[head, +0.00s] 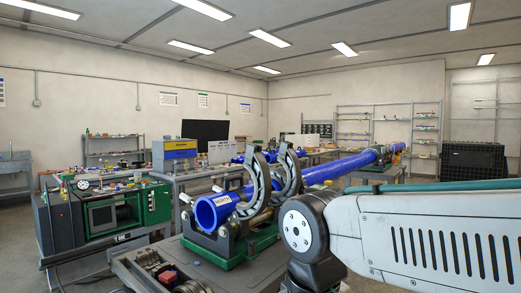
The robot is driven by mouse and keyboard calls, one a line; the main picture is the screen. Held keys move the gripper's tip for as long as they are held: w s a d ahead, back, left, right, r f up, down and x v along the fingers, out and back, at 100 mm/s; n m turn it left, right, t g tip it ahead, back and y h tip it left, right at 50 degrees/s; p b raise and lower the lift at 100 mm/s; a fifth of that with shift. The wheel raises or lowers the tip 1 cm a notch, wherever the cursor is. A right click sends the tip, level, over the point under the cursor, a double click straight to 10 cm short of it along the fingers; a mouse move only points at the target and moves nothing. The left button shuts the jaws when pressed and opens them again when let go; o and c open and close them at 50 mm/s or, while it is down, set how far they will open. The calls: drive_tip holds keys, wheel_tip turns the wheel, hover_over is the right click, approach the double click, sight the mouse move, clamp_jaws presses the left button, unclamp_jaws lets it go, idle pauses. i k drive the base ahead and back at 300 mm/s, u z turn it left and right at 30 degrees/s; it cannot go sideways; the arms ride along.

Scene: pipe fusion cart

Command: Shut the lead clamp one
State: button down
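A pipe fusion clamp unit with a green base (232,252) stands on the cart and bears a blue pipe (213,211). Two dark grey, curved upper clamp halves stand raised, swung up off the pipe: the nearer one (258,183) and the farther one (289,170). Both look open. I cannot tell from this view which of them is lead clamp one. The lower clamp parts are partly hidden by the pipe and by my arm. My arm reaches in from the right, in front of the unit's right side. My gripper is not in view.
A long blue pipe (340,167) runs back right to a stand (376,173). A green and black machine (116,212) is at left. A blue and yellow box (175,154) stands behind. A red part (168,276) lies at the cart's front left.

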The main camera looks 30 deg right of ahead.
sight(288, 156)
drive_tip(key=u, duration=0.05)
drive_tip(key=i, duration=0.95)
drive_tip(key=z, duration=1.3)
